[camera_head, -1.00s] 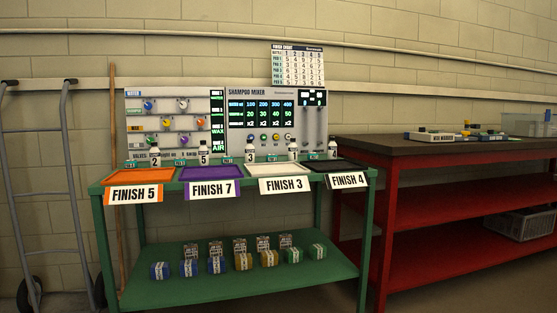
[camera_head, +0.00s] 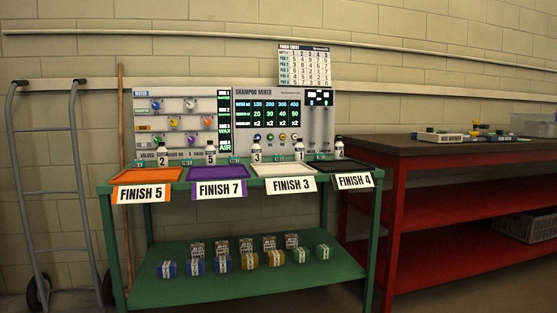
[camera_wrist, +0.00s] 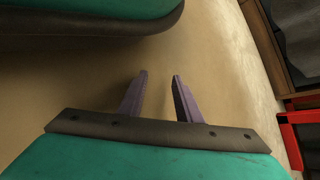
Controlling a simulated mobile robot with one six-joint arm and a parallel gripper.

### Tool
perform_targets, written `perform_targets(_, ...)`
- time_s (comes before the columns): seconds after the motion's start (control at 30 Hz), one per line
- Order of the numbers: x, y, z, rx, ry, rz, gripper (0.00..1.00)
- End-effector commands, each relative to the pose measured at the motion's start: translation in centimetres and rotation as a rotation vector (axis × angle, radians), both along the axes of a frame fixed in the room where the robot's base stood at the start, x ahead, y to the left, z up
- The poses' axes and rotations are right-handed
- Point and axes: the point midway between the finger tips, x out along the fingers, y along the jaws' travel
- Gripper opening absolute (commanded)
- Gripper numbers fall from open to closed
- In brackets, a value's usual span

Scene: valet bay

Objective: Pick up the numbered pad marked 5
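I cannot make out a pad marked 5. Small wrapped bundles in blue (camera_head: 194,266), yellow (camera_head: 275,259) and green (camera_head: 323,252), with pale bands, lie in a row on the green cart's lower shelf (camera_head: 200,290); any numbers on them are too small to read. Several grey printed packs (camera_head: 245,246) stand behind them. My gripper (camera_wrist: 160,74) shows in the wrist view with its two purple fingers apart and nothing between them. It is over bare tan floor, away from the bundles. It does not show in the head view.
The cart top holds trays: orange (camera_head: 147,174), purple, white and black, with FINISH signs 5, 7, 3 and 4. Numbered bottles (camera_head: 210,154) stand behind them. A mixer panel (camera_head: 268,117) is behind. A red workbench (camera_head: 450,215) stands right, a hand truck (camera_head: 50,190) left.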

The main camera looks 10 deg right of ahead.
Motion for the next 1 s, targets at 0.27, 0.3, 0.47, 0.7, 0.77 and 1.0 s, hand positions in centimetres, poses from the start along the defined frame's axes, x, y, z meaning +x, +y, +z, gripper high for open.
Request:
perform_targets(0.27,2.8,-1.1,3.2,-0.049,-0.007,-0.137,0.31)
perform_targets(0.3,3.4,-1.5,3.9,-0.059,-0.008,-0.167,0.31)
perform_targets(0.47,6.1,-2.9,6.4,-0.102,-0.008,-0.307,0.31)
perform_targets(0.7,10.3,-5.7,10.6,-0.158,-0.002,-0.531,0.31)
perform_targets(0.77,11.3,-6.5,11.7,-0.17,0.001,-0.589,0.31)
perform_targets(1.0,15.3,-10.2,16.2,-0.208,0.015,-0.822,0.31)
